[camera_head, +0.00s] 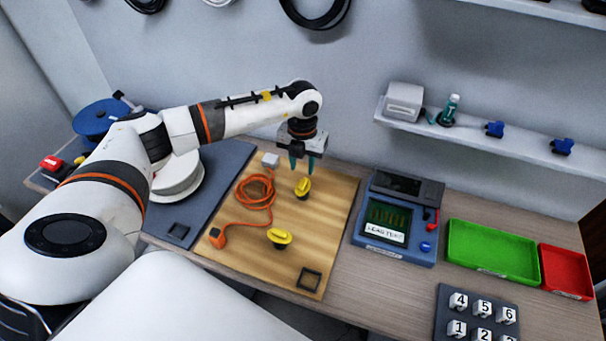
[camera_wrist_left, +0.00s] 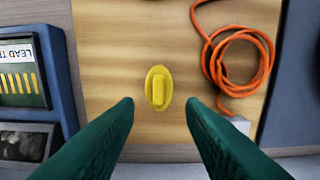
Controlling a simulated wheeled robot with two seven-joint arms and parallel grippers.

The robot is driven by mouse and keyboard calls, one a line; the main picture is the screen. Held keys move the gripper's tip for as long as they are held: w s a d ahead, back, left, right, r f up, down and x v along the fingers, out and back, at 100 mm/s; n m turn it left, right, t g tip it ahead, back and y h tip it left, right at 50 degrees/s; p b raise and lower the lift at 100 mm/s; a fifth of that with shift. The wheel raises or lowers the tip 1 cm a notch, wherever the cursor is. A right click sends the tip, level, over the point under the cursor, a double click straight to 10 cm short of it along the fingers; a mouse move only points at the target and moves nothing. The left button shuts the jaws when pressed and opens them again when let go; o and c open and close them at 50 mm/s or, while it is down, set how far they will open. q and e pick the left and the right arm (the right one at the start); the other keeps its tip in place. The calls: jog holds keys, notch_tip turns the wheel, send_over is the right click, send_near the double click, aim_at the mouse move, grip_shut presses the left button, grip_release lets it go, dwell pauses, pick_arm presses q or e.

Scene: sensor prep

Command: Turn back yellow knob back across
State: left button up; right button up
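The back yellow knob (camera_head: 303,187) stands on the wooden board (camera_head: 326,237). In the left wrist view the knob (camera_wrist_left: 158,88) shows from above, with its raised grip bar running up and down the picture. My left gripper (camera_head: 302,168) is above and just behind the knob in the head view. In the left wrist view its green fingers (camera_wrist_left: 160,106) are spread wide, with nothing between the tips. A second yellow knob (camera_head: 279,237) sits nearer the front of the board. My right gripper is not in view.
An orange cable (camera_head: 256,192) lies coiled left of the back knob. A blue lead tester (camera_head: 398,217) stands right of the board, with a green tray (camera_head: 492,252) and a red tray (camera_head: 566,272) beyond. A wall shelf (camera_head: 480,140) hangs behind.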

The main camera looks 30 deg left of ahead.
aim_at(303, 182)
pick_arm(q)
jog(key=shift+f+p, duration=0.55)
jog(key=shift+f, duration=2.55)
jog(key=shift+c, duration=0.4)
grip_shut()
